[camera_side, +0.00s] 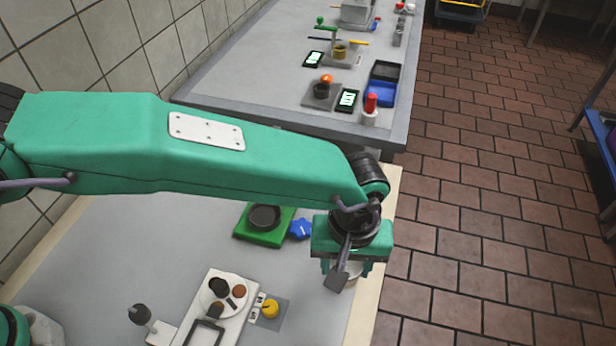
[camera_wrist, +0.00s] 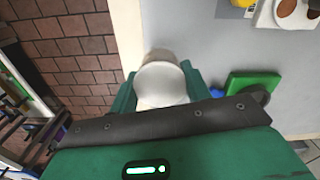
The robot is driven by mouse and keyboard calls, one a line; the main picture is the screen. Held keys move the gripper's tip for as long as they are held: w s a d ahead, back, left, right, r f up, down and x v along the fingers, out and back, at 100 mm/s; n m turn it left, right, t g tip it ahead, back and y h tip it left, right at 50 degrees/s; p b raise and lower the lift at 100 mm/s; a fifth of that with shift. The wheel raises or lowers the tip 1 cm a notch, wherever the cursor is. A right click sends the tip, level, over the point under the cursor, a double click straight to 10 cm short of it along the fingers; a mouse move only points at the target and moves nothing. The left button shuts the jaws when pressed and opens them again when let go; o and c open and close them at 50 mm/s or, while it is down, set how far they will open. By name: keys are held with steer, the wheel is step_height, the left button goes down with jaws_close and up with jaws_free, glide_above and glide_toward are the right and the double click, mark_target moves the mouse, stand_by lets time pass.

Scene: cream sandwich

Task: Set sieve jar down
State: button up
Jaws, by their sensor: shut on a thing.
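My gripper (camera_side: 350,262) is low near the right edge of the worktable (camera_side: 110,235). It is shut on a pale, round jar, the sieve jar. The jar (camera_wrist: 162,78) sits between the green fingers in the wrist view, its pale round end showing. In the side view only a small pale part of the jar (camera_side: 357,271) shows; the gripper and a dark bracket hide the rest. I cannot tell whether its base touches the table.
A green square scale (camera_side: 243,235) with a dark round plate and a blue star-shaped piece (camera_side: 301,229) stand left of my gripper. A white tray (camera_side: 199,326) with dark and brown rounds and a yellow knob (camera_side: 270,308) lie nearer the camera. A second, cluttered table (camera_side: 235,91) stands behind.

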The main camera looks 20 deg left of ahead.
steer(key=shift+f, duration=2)
steer(key=shift+f, duration=0.1)
steer(key=o, duration=1)
step_height(320, 180, up, 12)
steer(key=shift+r, duration=0.1)
